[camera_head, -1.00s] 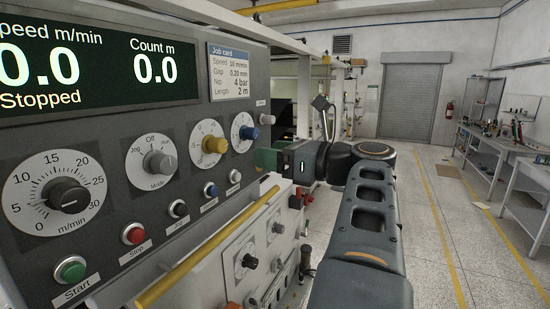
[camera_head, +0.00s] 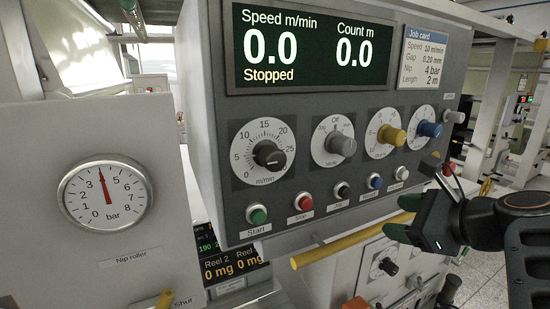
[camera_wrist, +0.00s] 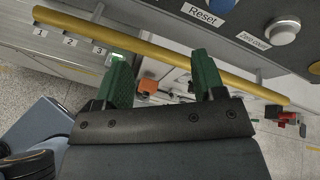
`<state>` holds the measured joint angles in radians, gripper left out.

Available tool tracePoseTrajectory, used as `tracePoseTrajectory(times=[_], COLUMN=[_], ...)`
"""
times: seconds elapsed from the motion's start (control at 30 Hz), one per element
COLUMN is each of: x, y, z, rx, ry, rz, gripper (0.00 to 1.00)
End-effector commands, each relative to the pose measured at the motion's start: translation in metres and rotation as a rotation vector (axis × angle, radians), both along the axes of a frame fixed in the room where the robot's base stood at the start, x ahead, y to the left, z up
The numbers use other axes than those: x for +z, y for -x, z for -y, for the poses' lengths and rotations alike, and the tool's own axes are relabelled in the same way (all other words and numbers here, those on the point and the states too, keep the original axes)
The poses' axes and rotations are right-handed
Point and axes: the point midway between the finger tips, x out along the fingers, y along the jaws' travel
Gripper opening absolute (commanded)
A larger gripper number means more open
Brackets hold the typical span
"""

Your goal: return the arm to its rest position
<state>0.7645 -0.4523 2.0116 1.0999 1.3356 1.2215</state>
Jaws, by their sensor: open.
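My gripper (camera_head: 418,222) is in front of the lower right part of the control panel in the head view, with my arm folded at the right edge. In the wrist view, my gripper (camera_wrist: 165,82) shows two green fingers spread apart with nothing between them. A yellow rail (camera_wrist: 150,52) runs across behind the fingertips. I cannot tell whether the fingers touch it.
The control panel (camera_head: 300,215) carries knobs, buttons and a display (camera_head: 310,45) reading 0.0 and Stopped. The yellow rail also shows in the head view (camera_head: 335,248). Floor shows at lower right.

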Motion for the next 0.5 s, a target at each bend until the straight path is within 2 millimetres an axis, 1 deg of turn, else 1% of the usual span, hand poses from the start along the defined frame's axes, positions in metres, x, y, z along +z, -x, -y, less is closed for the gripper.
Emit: tracePoseTrajectory(times=[0.03, 0.07, 0.1, 0.17, 0.2, 0.27, 0.3, 0.33, 0.4, 0.5], x=[-0.032, -0.05, -0.073, -0.102, -0.118, -0.14, -0.152, -0.161, -0.176, -0.191], y=[0.003, 0.007, 0.012, 0.021, 0.028, 0.037, 0.043, 0.046, 0.053, 0.06], z=[-0.024, -0.033, -0.044, -0.056, -0.061, -0.068, -0.072, -0.073, -0.077, -0.079], rx=[0.125, 0.201, 0.309, 0.476, 0.59, 0.76, 0.875, 0.959, 1.137, 1.337], ry=[0.182, 0.299, 0.45, 0.663, 0.796, 0.982, 1.097, 1.179, 1.347, 1.523], rz=[-0.024, -0.031, -0.035, -0.026, -0.013, 0.015, 0.039, 0.06, 0.111, 0.178], gripper=[0.63, 0.63, 0.63, 0.63, 0.63, 0.63, 0.63, 0.63, 0.63, 0.63])
